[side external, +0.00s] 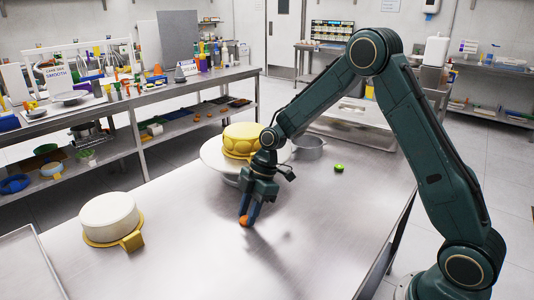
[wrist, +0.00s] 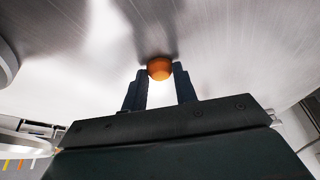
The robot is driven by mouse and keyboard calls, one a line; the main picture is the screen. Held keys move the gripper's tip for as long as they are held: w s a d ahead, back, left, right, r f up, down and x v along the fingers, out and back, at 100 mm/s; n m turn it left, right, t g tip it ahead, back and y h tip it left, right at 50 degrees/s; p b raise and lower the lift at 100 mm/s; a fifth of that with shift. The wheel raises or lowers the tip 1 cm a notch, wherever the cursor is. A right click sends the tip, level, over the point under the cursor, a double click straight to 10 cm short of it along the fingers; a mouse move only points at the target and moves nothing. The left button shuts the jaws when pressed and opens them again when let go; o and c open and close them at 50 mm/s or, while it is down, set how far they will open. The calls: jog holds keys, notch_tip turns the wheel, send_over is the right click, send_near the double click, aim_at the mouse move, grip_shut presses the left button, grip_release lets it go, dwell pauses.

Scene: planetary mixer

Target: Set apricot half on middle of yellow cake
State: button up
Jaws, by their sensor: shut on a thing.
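The apricot half (side external: 244,221) is a small orange dome low over the steel table, in front of the cake stand. My gripper (side external: 246,214) points down and is shut on it. In the wrist view the apricot half (wrist: 160,68) sits between the tips of my gripper (wrist: 160,74). Whether it touches the table I cannot tell. The yellow cake (side external: 240,136) is on a round white stand (side external: 212,158) behind my gripper. My wrist hides part of the cake's right side and of the stand.
A white cake (side external: 108,216) on a gold board stands at the left. A grey metal pan (side external: 308,147) and a small green item (side external: 339,168) are right of the stand. A metal tray (side external: 28,268) lies at the front left. The front middle of the table is clear.

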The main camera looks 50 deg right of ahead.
jog(key=shift+r, duration=0.15)
notch_tip(320, 180, up, 20)
dwell(0.6)
dwell(0.5)
notch_tip(320, 180, up, 4)
jog(key=m+t+h, duration=0.3)
jog(key=m+h, duration=0.2)
jog(key=m, duration=1.3)
send_over(245, 129)
jog(key=s, duration=0.1)
jog(key=shift+s+a+r, duration=0.15)
jog(key=shift+a, duration=0.1)
jog(key=shift+f, duration=4)
jog(key=shift+f, duration=0.15)
